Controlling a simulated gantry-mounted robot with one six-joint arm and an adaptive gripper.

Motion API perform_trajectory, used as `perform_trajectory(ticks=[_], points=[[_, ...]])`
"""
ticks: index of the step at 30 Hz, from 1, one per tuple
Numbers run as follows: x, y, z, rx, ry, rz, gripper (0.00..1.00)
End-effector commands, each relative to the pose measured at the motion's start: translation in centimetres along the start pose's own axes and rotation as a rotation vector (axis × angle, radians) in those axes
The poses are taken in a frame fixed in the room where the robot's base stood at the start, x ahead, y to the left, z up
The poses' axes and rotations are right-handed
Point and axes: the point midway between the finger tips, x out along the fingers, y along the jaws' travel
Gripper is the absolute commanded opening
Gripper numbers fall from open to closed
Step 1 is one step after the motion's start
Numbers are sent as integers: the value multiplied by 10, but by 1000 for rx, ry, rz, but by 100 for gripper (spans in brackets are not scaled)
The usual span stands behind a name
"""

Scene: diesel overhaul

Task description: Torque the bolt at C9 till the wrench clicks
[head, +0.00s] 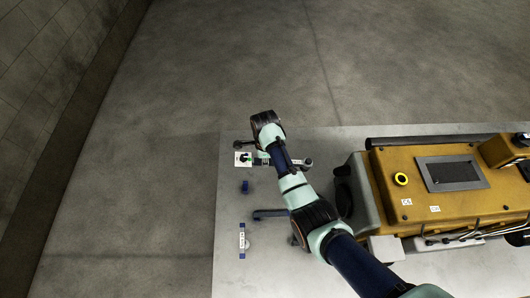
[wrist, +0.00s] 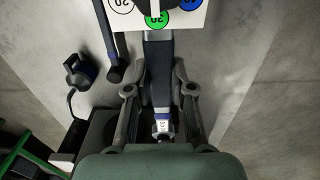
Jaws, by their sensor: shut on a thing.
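My gripper (wrist: 160,91) is shut on a dark-handled tool (wrist: 158,65), which looks like the torque wrench, seen between the fingers in the wrist view. A small white tag (wrist: 163,127) is near its lower end. The tool's upper end is at a white card (wrist: 185,17) with coloured number circles; I cannot tell whether it touches the card. The yellow engine (head: 385,160) is to the right. Two small white labels (head: 407,202) (head: 435,209) are on it, too small to read. I cannot pick out the C9 bolt.
The card (head: 243,159) lies at the left of the grey table (head: 228,205). A blue block (head: 245,187), a dark-blue tool (head: 268,214) and a blue-ended strip (head: 242,240) lie nearby. A black-handled tool (wrist: 110,45) is left of the held one.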

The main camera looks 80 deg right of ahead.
Motion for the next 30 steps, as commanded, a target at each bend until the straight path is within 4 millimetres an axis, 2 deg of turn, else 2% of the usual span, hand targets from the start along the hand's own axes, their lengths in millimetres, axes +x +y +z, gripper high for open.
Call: perform_trajectory(ticks=[1, 12, 17, 23, 30], points=[[-18, 1, 0, 0, 1, 1, 0], [-15, 2, -1, 0, 0, -2, 0], [-27, 2, -1, 0, -1, -4, 0], [-68, 2, -1, 0, -1, -5, 0], [-135, 2, -1, 0, 0, -2, 0]])
